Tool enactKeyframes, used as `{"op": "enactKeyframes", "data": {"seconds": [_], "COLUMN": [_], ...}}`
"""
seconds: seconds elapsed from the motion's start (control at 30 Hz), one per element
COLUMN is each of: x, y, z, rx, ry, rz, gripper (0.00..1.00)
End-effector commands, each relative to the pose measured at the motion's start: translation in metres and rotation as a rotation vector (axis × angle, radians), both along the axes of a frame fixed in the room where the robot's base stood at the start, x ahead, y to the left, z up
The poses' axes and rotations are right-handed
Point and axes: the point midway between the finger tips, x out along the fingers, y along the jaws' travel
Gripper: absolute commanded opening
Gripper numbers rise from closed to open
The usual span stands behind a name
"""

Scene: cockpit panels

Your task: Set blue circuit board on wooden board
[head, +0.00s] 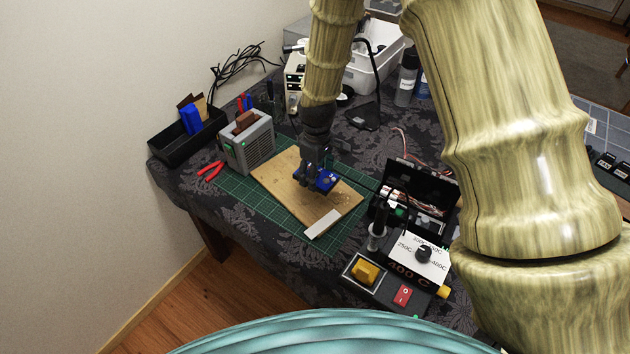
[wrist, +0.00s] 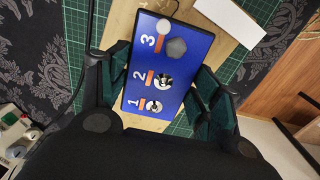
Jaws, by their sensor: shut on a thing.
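The blue circuit board (wrist: 166,72) fills the middle of the wrist view, with white numbers 1, 2 and 3 and round metal parts on its face. My gripper (wrist: 160,90) is shut on it, one finger at each long side. In the head view my gripper (head: 314,180) points down over the wooden board (head: 280,180), with the blue circuit board (head: 327,181) at its tip. The wooden board lies on the green cutting mat and also shows behind the circuit board in the wrist view (wrist: 120,22). I cannot tell whether the circuit board touches the wood.
A white strip (head: 322,223) lies at the wooden board's near end. Red pliers (head: 210,170) and a grey box (head: 248,142) are at left. An open black case (head: 420,190) and a soldering station (head: 400,270) stand at right. The green mat (head: 235,185) has bare room.

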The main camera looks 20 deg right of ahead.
Motion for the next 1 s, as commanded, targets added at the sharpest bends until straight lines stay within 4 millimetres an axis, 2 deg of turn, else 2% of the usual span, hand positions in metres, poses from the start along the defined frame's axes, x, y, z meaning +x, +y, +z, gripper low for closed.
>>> {"op": "enactKeyframes", "data": {"seconds": [0.27, 0.57, 1.0], "x": [0.005, 0.006, 0.007], "y": [0.002, 0.002, 0.002], "z": [-0.018, -0.049, -0.054], "rx": [0.0, 0.0, -0.001], "ry": [0.008, 0.009, 0.007], "rz": [0.003, 0.002, 0.003], "gripper": [0.37, 0.37, 0.37]}}
